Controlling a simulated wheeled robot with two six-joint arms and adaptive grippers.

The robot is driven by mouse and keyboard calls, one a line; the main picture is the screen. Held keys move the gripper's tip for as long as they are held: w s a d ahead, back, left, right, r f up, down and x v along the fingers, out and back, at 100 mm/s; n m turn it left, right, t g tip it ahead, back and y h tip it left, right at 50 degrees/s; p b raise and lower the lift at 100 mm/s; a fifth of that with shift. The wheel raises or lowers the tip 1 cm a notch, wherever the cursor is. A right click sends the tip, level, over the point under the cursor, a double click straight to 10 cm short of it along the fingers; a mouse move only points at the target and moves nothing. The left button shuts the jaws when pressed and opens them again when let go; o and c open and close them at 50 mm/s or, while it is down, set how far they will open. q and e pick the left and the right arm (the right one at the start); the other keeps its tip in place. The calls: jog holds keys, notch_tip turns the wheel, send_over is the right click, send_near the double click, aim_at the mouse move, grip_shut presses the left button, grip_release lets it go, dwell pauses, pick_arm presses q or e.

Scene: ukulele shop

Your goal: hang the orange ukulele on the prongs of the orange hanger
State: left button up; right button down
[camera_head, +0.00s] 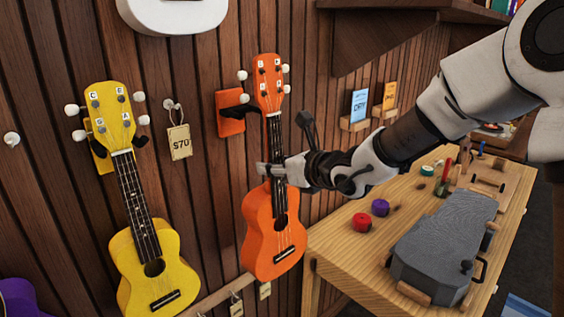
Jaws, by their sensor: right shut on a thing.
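The orange ukulele (262,225) is upright with its headstock up, close in front of the wooden wall. My right gripper (272,170) comes in from the right and is shut on its neck, just above the body. The orange hanger (230,124) is on the wall just left of the headstock. One dark prong (240,108) reaches toward the neck below the headstock. The rest of the prongs is hidden behind the ukulele, so I cannot tell whether the neck sits between them or whether they touch. My left gripper is out of view.
A yellow ukulele (150,262) hangs on a yellow hanger at left, beside a price tag (180,142). A white instrument (175,14) is above.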

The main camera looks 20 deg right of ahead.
jog(key=shift+w+a+r+p, duration=0.15)
jog(key=shift+w+a+p, duration=0.1)
jog(key=shift+w+p, duration=0.35)
jog(key=shift+w, duration=0.25)
jog(key=shift+s+b, duration=0.1)
jog(key=shift+b, duration=0.25)
jog(key=shift+a, duration=0.15)
jog(key=shift+a+b, duration=0.25)
jog(key=shift+b, duration=0.1)
